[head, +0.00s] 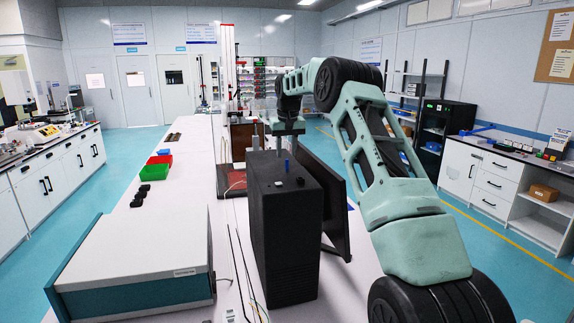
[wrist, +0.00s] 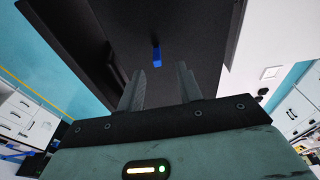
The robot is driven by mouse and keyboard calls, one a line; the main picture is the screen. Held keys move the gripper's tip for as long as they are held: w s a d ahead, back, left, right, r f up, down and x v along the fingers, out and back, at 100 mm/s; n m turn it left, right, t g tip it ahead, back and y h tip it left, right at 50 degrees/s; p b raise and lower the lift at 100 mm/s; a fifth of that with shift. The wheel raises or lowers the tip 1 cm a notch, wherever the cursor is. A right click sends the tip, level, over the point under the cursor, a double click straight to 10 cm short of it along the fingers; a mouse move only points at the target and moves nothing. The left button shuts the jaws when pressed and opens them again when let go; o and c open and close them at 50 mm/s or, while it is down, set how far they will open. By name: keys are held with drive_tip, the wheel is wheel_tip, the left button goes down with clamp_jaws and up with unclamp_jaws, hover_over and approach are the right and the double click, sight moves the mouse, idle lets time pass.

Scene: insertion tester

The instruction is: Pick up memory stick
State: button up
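The blue memory stick (head: 286,165) stands upright on the top of the black computer tower (head: 285,235). It also shows in the wrist view (wrist: 157,58), beyond the fingertips and roughly between their lines. I cannot tell how deep it sits in the tower. My gripper (head: 276,146) is above the tower top, pointing down, close to the stick. In the wrist view my gripper (wrist: 160,78) has its two fingers clearly apart with nothing between them.
A dark monitor (head: 328,195) stands right behind the tower. A large white and teal box (head: 140,260) lies at the front left of the white table. Green (head: 155,173) and red (head: 159,160) bins stand farther left. Thin cables run left of the tower.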

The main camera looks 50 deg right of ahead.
sight(287, 160)
wheel_tip(287, 160, down, 4)
drive_tip(key=p, duration=0.3)
drive_tip(key=shift+s+d, duration=0.1)
drive_tip(key=shift+f, duration=0.6)
clamp_jaws()
